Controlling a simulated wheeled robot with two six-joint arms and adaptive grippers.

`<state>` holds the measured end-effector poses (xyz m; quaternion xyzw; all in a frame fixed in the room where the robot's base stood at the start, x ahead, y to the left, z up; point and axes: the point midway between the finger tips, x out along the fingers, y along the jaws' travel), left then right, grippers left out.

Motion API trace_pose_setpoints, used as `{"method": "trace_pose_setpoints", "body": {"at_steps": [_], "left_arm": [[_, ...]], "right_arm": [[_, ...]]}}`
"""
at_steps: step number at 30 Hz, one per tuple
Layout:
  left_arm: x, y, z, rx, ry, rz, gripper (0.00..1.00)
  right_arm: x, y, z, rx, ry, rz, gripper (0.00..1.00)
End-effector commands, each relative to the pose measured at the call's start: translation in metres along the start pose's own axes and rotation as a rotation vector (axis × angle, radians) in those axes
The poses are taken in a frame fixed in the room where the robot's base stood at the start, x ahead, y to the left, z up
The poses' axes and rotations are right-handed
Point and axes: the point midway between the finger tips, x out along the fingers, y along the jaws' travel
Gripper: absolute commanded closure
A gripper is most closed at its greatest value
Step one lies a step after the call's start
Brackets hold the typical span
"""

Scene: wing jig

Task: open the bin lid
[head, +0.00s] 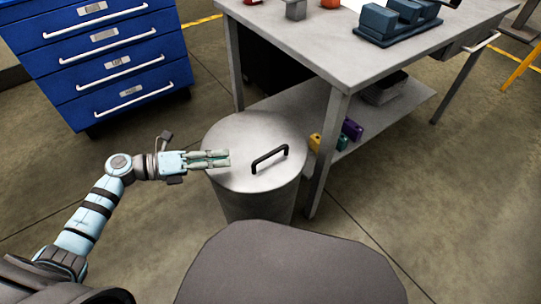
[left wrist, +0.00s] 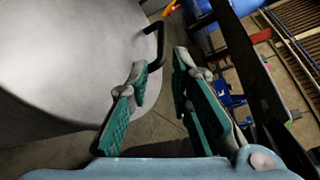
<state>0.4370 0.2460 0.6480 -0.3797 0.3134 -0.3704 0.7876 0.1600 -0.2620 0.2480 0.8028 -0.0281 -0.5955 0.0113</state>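The round metal bin (head: 255,204) stands on the floor beside the workbench. Its grey lid (head: 250,128) sits flat on top and also fills the left of the left wrist view (left wrist: 60,60). A black bar handle (head: 270,158) stands up from the lid; in the left wrist view the handle (left wrist: 157,42) shows just beyond the fingertips. My left gripper (head: 229,158) points right, over the left part of the lid, short of the handle. Its green-padded fingers (left wrist: 161,62) are apart, with nothing between them. My right gripper is out of view.
The workbench (head: 300,45) stands close behind and right of the bin; its leg (head: 327,150) is near the lid's right edge. Small coloured items (head: 351,129) lie on its lower shelf. A blue drawer cabinet (head: 105,60) stands at the back left.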

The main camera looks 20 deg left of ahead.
Motion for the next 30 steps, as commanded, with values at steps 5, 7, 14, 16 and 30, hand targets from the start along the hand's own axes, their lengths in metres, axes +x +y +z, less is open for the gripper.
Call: {"method": "trace_pose_setpoints", "body": {"at_steps": [5,7,14,16,30], "left_arm": [[0.029,0.0,-0.002,0.003,0.007,-0.007,0.8],[0.047,0.0,-0.003,0.002,0.006,-0.008,0.8],[0.101,0.0,-0.003,-0.001,0.005,-0.008,0.8],[0.114,0.0,-0.003,0.0,0.005,-0.006,0.8],[0.142,-0.002,-0.002,-0.001,0.006,-0.003,0.8]], "right_arm": [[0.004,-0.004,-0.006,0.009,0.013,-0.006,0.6],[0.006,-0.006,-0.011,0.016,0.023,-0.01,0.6],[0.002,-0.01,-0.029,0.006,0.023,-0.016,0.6],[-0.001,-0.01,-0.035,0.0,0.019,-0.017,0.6],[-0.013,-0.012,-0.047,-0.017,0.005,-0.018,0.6]]}}
